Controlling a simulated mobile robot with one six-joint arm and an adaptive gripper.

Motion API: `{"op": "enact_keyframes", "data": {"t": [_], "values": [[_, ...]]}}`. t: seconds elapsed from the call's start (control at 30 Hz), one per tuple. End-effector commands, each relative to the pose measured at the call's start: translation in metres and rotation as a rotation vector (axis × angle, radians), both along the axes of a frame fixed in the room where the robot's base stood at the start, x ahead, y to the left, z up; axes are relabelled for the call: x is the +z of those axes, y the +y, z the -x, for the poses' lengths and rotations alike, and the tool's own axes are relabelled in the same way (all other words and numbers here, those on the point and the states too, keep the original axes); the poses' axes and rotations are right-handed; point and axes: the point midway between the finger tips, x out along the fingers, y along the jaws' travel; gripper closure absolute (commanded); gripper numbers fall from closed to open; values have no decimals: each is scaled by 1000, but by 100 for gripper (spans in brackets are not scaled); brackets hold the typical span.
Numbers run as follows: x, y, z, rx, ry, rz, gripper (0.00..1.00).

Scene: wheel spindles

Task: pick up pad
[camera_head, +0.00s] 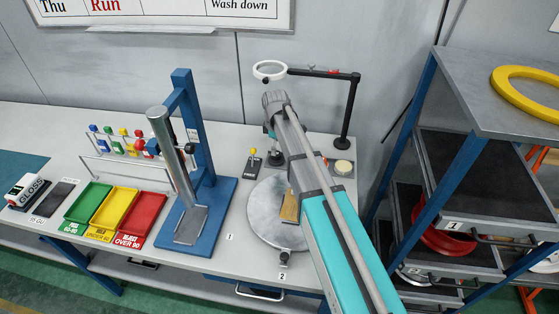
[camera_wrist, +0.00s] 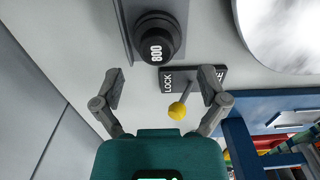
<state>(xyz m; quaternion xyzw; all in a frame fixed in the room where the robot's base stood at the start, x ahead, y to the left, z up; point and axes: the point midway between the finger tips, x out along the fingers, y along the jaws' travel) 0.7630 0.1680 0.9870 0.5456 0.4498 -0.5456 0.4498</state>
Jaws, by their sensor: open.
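A black round knob-like piece marked 800 (camera_wrist: 156,38) stands on a grey plate (camera_wrist: 128,42) in the wrist view; I take it as a possible pad. A pale round piece (camera_head: 343,167) on the plate's right part in the head view could also be a pad. I cannot tell which is meant. My gripper (camera_wrist: 160,88) is open and empty in the wrist view, with the black piece beyond its fingertips, apart from them. In the head view my arm hides most of the gripper.
A lever with a yellow knob (camera_wrist: 177,110) on a LOCK plate (camera_wrist: 180,80) lies between my fingers in view. A grey disc (camera_head: 262,212) carries a tan block (camera_head: 289,207). A blue press (camera_head: 200,150) stands left, a magnifier stand (camera_head: 350,115) behind, a shelf rack (camera_head: 470,180) right.

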Motion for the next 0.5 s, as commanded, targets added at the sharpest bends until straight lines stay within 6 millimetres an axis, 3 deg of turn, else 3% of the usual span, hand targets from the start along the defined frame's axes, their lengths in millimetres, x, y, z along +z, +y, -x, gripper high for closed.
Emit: {"op": "enact_keyframes", "data": {"t": [0.5], "values": [[-40, -1, -1, 0, 0, 0, 7]]}}
